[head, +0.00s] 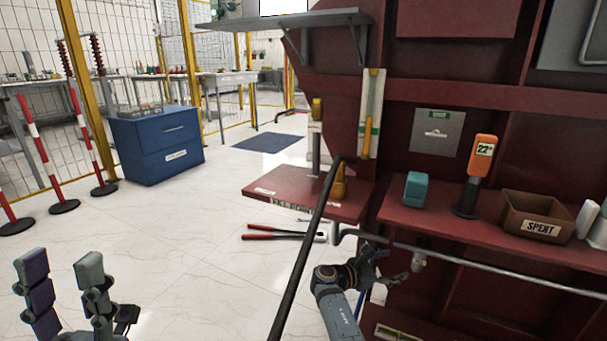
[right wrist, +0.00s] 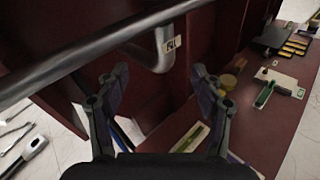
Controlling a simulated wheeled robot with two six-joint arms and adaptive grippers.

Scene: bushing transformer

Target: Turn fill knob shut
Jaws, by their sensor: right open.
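My right gripper (head: 394,266) is open and empty, below the grey pipe along the front of the dark red cabinet. A small grey fitting (head: 420,254) with a pale tag sits just right of its fingertips; I cannot tell whether it is the fill knob. In the right wrist view the open fingers (right wrist: 160,88) straddle empty space below a grey pipe bend (right wrist: 160,55) with a small tag. No knob is clearly seen between them. My left gripper (head: 66,275) is open and empty, raised over the floor at lower left.
A long dark bar (head: 305,255) crosses in front of the red shelf (head: 290,190). The grey pipe (head: 470,262) runs to the right. A SPENT box (head: 538,215), an orange handheld meter (head: 482,160) and a teal block (head: 418,189) stand on the ledge.

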